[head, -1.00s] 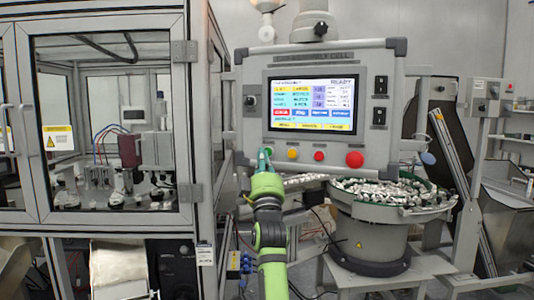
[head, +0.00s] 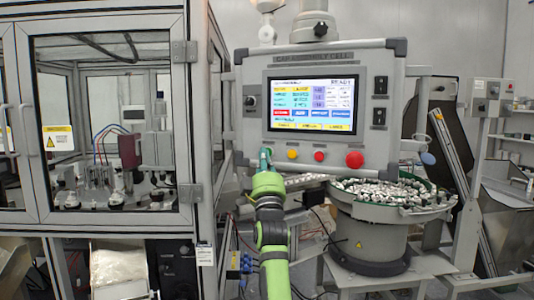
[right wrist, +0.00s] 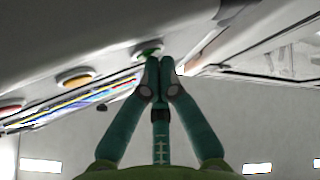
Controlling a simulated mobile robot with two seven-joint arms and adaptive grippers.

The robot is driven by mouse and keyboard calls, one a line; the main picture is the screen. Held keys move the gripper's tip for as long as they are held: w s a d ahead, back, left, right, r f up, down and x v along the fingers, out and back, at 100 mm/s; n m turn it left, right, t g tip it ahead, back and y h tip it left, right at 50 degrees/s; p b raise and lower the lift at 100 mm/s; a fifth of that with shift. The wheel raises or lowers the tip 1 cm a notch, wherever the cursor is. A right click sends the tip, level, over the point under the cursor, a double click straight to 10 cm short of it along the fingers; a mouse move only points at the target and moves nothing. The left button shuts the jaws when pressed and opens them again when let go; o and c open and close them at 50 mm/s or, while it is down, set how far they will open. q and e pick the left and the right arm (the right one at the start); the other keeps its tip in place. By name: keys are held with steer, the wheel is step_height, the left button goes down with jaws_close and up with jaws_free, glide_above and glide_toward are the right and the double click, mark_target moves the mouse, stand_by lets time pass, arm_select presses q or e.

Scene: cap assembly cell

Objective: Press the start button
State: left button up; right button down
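The control panel (head: 390,60) hangs at the centre of the head view with a lit screen. Its lower row holds a green button (head: 269,150), a yellow button (head: 292,154), a small red button (head: 319,156) and a large red button (head: 354,160). My right gripper (head: 264,157) is at the green button and partly covers it. In the right wrist view the two teal fingertips (right wrist: 160,70) are together and empty, right by the green button (right wrist: 149,53). I cannot tell whether they touch it. My left gripper is not in view.
A glazed machine cabinet (head: 192,110) stands at the left. A bowl feeder (head: 370,235) full of small metal parts stands below the panel's right side. Dark switches (head: 380,86) are on the panel's right edge.

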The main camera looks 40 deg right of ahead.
steer(key=shift+a, duration=0.15)
stand_by(0.4)
steer(key=shift+s+a, duration=0.25)
steer(key=shift+a, duration=0.05)
steer(key=shift+a+f, duration=0.1)
steer(key=s+a, duration=0.2)
steer(key=a, duration=0.1)
steer(key=s+a, duration=0.1)
steer(key=a, duration=0.1)
stand_by(0.5)
steer(key=shift+d, duration=0.1)
stand_by(0.4)
